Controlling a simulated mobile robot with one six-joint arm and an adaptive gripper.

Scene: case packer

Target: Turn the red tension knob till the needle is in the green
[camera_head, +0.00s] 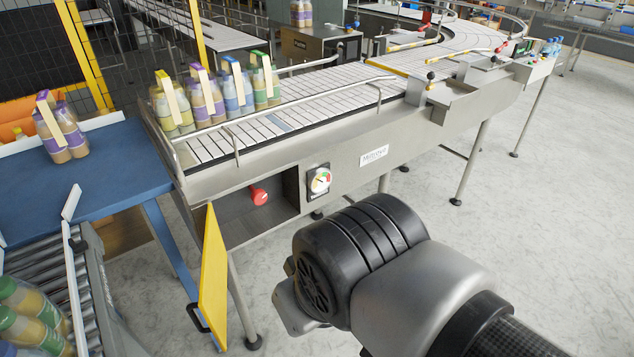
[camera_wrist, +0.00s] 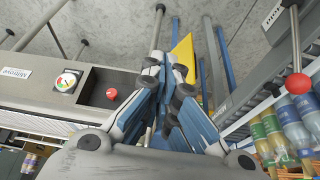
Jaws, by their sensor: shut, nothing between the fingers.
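The red tension knob (camera_head: 259,196) sits inside an open recess in the conveyor's steel side. It also shows in the wrist view (camera_wrist: 111,94), left of my gripper. A round white gauge (camera_head: 319,181) with coloured zones is on the panel right of the recess. It shows in the wrist view (camera_wrist: 67,81) too; its needle is too small to read surely. My gripper (camera_wrist: 167,66) is shut and empty, apart from the knob. In the head view, my wrist hides most of the gripper.
A yellow door (camera_head: 213,275) hangs open left of the recess and shows near my fingers in the wrist view (camera_wrist: 184,55). A blue table (camera_head: 100,190) and a roller conveyor (camera_head: 75,290) with bottles stand left. Floor in front is clear.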

